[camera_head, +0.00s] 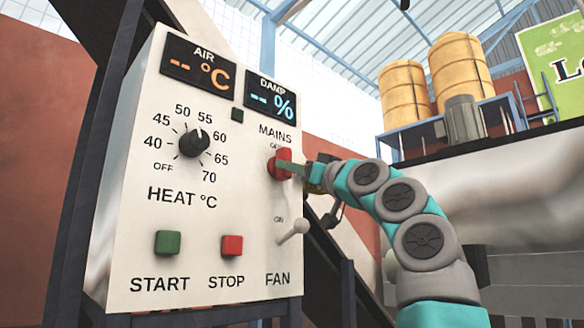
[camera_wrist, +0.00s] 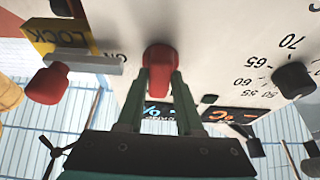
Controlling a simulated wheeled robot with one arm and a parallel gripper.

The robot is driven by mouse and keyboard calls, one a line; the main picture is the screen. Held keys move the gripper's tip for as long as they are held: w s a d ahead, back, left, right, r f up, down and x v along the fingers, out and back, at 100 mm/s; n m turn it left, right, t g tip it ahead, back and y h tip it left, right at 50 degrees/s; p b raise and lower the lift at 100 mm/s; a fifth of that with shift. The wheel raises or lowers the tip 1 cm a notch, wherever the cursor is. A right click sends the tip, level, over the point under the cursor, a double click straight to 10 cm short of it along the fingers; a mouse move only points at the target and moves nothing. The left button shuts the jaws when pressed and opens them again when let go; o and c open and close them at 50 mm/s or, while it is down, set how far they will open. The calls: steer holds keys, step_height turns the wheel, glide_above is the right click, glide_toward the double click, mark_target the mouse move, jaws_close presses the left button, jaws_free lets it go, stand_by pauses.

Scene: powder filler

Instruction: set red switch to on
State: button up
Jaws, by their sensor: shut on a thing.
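The red switch (camera_head: 283,156) sits under the MAINS label on the upright white control panel (camera_head: 130,200). It is a red rotary-style handle standing out from the panel. In the wrist view the red switch (camera_wrist: 158,58) is between the two green fingers of my gripper (camera_wrist: 159,84). In the head view my gripper (camera_head: 284,167) reaches the switch from the right and is shut on it. The fingers hide part of the handle. The small lettering around the switch is partly covered, and I cannot tell the switch's exact setting.
The FAN toggle (camera_head: 293,231) is just below my gripper. The heat dial (camera_head: 194,143), green START button (camera_head: 168,242) and red STOP button (camera_head: 232,245) are to the left. In the wrist view, a yellow LOCK part (camera_wrist: 60,38) and a red knob (camera_wrist: 47,84) are close by.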

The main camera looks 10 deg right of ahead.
jaws_close()
